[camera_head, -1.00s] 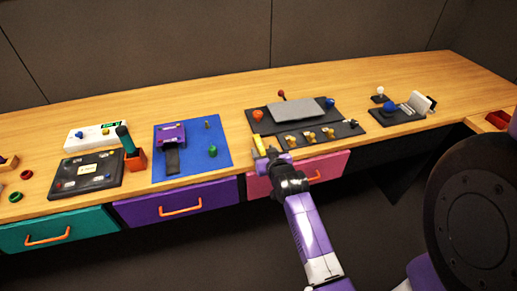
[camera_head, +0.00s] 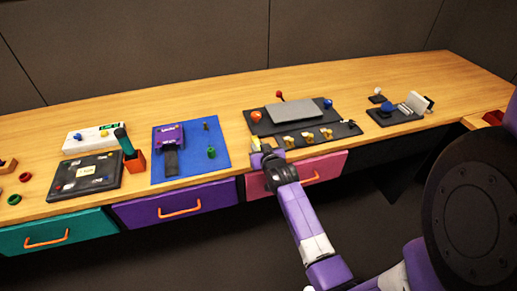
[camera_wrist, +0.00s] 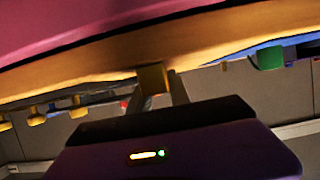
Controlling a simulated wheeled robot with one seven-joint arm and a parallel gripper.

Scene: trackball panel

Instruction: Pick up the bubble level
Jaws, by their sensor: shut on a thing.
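The bubble level is a small yellow bar (camera_head: 256,143) at the front edge of the wooden bench, left of the brass-coloured knobs. My gripper (camera_head: 259,152) is shut on it from the front side. In the wrist view the yellow end of the bubble level (camera_wrist: 152,78) shows between the gripper's fingers (camera_wrist: 160,88). The rest of it is hidden, and I cannot tell whether it touches the bench.
A dark panel (camera_head: 350,128) with several brass knobs and a grey plate lies just right of my gripper. A blue mat (camera_head: 215,163) lies to the left. A pink drawer (camera_head: 325,166) is below the bench edge. Bare wood (camera_head: 200,100) lies behind.

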